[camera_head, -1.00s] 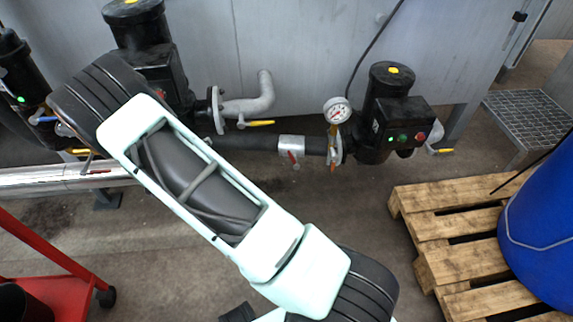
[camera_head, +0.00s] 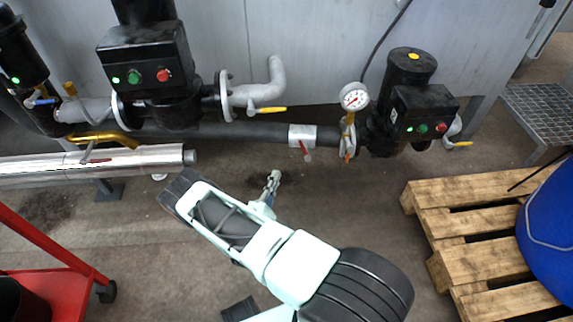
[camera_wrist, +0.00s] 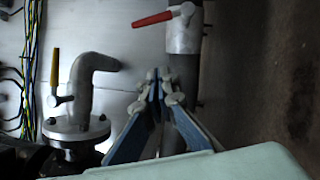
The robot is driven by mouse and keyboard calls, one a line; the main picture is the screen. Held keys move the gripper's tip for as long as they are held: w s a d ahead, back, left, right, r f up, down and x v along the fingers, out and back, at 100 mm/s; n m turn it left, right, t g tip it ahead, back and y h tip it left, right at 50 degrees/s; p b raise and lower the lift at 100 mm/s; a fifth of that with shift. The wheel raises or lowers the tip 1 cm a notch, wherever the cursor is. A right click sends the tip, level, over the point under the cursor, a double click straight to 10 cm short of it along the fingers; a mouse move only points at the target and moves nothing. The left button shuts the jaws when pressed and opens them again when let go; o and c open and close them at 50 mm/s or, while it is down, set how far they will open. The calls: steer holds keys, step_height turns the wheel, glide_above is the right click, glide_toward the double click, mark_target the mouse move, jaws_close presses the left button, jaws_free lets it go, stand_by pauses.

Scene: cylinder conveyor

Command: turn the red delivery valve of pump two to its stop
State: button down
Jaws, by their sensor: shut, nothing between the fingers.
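The red valve handle (camera_head: 306,151) hangs from a pale collar (camera_head: 302,133) on the dark horizontal pipe between the middle pump (camera_head: 148,70) and the right pump (camera_head: 410,100). In the wrist view the red handle (camera_wrist: 152,19) sticks out to the left of its pale collar (camera_wrist: 184,32). My gripper (camera_head: 273,177) is below and left of the handle in the head view, apart from it. In the wrist view my gripper (camera_wrist: 163,76) is shut and empty, with its tips below the handle and in front of the pipe. No pump number is readable.
A yellow handle (camera_head: 268,110) sits at the elbow pipe, and a gauge (camera_head: 354,96) stands beside the right pump. A silver pipe (camera_head: 100,165) lies at left. A red cart (camera_head: 75,285), a pallet (camera_head: 455,225) and a blue drum (camera_head: 550,235) flank the open floor.

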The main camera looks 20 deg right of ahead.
mark_target(304, 151)
steer(key=w+d+r+b, duration=0.2)
steer(key=w+d, duration=0.3)
steer(key=d, duration=0.4)
steer(key=shift+w+d+r, duration=0.15)
steer(key=shift+r, duration=0.2)
steer(key=shift+r, duration=0.1)
